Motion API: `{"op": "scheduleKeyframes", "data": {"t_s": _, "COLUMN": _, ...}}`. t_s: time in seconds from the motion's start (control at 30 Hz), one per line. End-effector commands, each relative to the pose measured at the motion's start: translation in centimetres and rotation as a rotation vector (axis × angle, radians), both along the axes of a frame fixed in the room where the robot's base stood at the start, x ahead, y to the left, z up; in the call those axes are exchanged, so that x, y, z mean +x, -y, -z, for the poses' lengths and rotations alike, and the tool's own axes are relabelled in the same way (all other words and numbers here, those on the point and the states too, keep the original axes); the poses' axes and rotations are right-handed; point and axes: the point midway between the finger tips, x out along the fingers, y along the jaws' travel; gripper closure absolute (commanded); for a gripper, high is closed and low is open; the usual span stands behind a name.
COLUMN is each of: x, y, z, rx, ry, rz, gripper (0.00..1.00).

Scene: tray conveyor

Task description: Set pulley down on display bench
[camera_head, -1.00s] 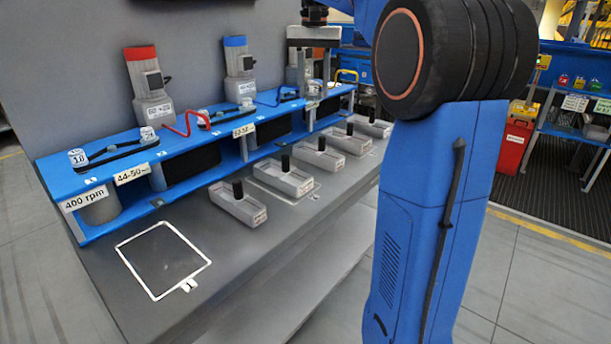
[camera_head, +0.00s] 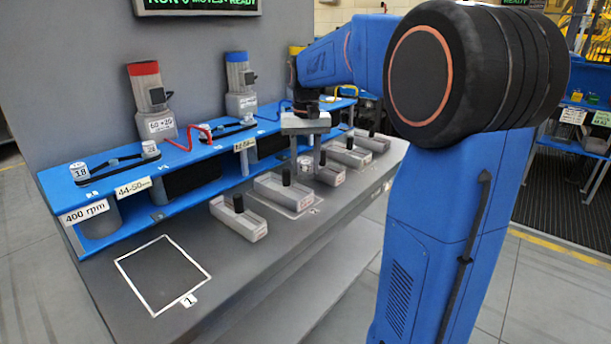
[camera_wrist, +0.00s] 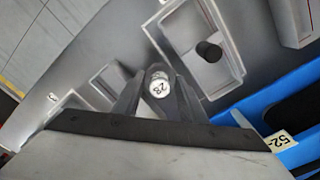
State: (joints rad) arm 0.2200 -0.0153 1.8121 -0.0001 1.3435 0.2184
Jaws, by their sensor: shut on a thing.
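My gripper (camera_head: 305,160) is shut on a small pale pulley (camera_head: 306,165), held upright between the fingertips. In the wrist view the pulley (camera_wrist: 158,84) shows its round top with a number that looks like 28. The gripper hangs in front of the blue shelf, over the grey bench (camera_head: 240,290), among the trays. Whether the pulley touches anything below is unclear. A white-outlined square marked 1 (camera_head: 160,240) lies bare at the near left of the bench. A second white outline lies around a tray, close to the gripper's left.
Several grey trays with black posts stand in a row, including one at the near end (camera_head: 222,212). The bench front is clear.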

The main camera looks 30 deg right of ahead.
Motion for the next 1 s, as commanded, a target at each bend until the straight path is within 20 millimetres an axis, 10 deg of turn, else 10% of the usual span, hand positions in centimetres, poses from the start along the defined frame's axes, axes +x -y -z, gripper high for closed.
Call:
{"op": "scheduleKeyframes", "data": {"t_s": 0.67, "x": 0.0, "y": 0.0, "z": 3.7, "rx": 0.001, "ry": -0.002, "rz": 0.000, "gripper": 0.86}}
{"op": "scheduleKeyframes", "data": {"t_s": 0.7, "x": 0.0, "y": 0.0, "z": 3.6, "rx": 0.000, "ry": -0.001, "rz": 0.000, "gripper": 0.53}}
{"op": "scheduleKeyframes", "data": {"t_s": 0.73, "x": 0.0, "y": 0.0, "z": 3.6, "rx": 0.000, "ry": -0.001, "rz": 0.000, "gripper": 0.45}}
{"op": "scheduleKeyframes", "data": {"t_s": 1.0, "x": 0.0, "y": 0.0, "z": 3.6, "rx": 0.000, "ry": -0.001, "rz": 0.000, "gripper": 0.43}}
